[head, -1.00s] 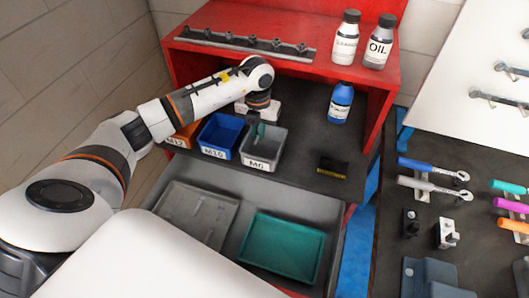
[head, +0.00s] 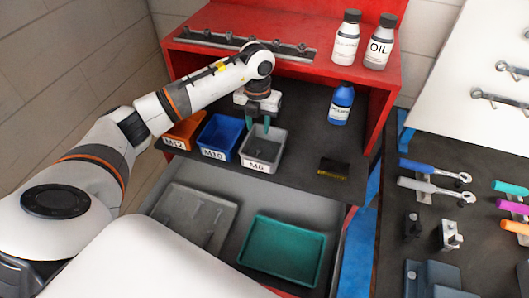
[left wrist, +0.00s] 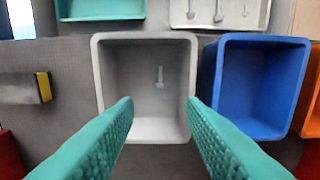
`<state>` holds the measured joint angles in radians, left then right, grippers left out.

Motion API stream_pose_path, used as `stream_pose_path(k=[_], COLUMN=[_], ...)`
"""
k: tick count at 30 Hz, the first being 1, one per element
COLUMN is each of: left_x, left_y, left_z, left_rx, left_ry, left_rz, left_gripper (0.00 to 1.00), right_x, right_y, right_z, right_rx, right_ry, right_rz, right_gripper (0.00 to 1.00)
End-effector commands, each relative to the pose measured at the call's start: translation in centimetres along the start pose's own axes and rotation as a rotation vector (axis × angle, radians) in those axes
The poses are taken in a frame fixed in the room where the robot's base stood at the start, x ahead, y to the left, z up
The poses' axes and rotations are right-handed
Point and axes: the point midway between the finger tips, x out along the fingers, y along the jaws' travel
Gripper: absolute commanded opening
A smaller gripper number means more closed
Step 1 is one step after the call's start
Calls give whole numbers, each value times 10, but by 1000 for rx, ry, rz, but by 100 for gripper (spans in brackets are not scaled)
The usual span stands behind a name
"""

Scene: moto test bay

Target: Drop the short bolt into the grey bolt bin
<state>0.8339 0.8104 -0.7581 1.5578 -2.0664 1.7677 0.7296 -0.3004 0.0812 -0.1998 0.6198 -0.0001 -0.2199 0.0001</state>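The grey bolt bin (head: 281,153), labelled M6, stands at the right end of a row of bins on the black shelf. In the left wrist view the grey bin (left wrist: 104,99) lies below my fingers, and a short bolt (left wrist: 159,78) lies on its floor. My left gripper (head: 259,124) is above the back part of the grey bin. Its two teal fingers are spread wide with nothing between them, as the left wrist view (left wrist: 160,115) also shows. My right gripper is not in view.
A blue bin (head: 219,138) and an orange bin (head: 183,132) stand left of the grey one. A blue bottle (head: 341,104) and a small black-and-yellow block (head: 333,169) are to the right. The open drawer below holds a grey tray (head: 222,241) and a teal tray (head: 282,251).

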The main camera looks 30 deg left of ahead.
Motion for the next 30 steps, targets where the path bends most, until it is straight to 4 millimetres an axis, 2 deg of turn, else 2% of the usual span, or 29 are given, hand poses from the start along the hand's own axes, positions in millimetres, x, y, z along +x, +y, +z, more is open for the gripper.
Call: stream_pose_path(k=[1, 6, 12, 18, 30], left_x=[-10, -46, -76, -86, -85], left_y=[0, 0, 0, 0, 0], left_z=[-2, -1, -1, 0, 0], left_rx=[0, 0, 0, 0, 0], left_ry=[7, 5, 2, 0, -1], left_rz=[2, 1, 1, 0, 0], left_gripper=[37, 37, 37, 37, 37], right_x=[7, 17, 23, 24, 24], right_y=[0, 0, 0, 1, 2], right_z=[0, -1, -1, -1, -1], right_rx=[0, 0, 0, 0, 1], right_ry=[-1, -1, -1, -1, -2], right_rz=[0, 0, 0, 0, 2], right_gripper=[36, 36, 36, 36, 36])
